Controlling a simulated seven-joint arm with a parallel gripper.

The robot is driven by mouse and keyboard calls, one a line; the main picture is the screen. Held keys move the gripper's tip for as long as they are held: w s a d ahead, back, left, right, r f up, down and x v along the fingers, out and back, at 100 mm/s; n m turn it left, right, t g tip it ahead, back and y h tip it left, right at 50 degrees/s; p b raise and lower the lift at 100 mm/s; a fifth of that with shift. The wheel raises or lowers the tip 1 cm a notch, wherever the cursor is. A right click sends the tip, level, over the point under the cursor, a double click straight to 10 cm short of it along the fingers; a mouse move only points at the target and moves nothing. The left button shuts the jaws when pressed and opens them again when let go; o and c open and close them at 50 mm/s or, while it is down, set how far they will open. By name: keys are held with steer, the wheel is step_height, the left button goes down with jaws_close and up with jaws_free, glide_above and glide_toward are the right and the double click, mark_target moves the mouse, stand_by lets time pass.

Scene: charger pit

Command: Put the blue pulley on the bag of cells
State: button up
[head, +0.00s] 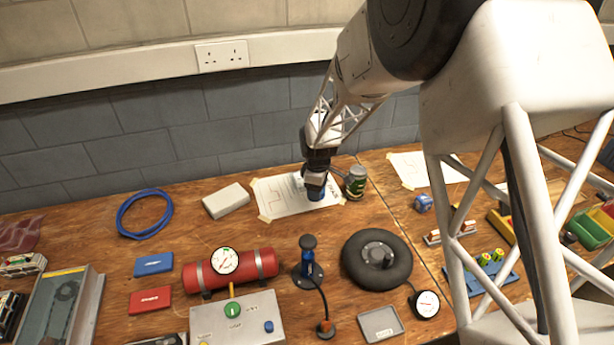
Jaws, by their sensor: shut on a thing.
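My gripper (316,183) points down over the taped paper sheet near the back of the bench. It is shut on a small blue thing, which I take for the blue pulley (317,196); only its lower part shows below the jaws. It is low over the paper, and I cannot tell whether it touches it. I cannot pick out the bag of cells for sure. A pale, rounded block or pouch (226,201) lies to the left of the paper.
A blue cable coil (145,214) lies at the left. A red cylinder (232,270), a blue hand pump (308,262) and a black tyre (377,259) are in front. Bare wood separates them from the paper.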

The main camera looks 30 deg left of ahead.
steer(key=w+a, duration=0.3)
steer(key=w, duration=0.1)
steer(key=w+a+f, duration=0.1)
steer(key=w+a, duration=0.6)
steer(key=w, duration=0.1)
steer(key=shift+w+a+f, duration=0.1)
steer(key=shift+a+f, duration=0.1)
steer(key=shift+f, duration=0.05)
stand_by(0.4)
steer(key=shift+f, duration=1.75)
steer(key=o, duration=0.5)
steer(key=shift+f, duration=0.15)
steer(key=o, duration=0.5)
steer(key=shift+c, duration=0.2)
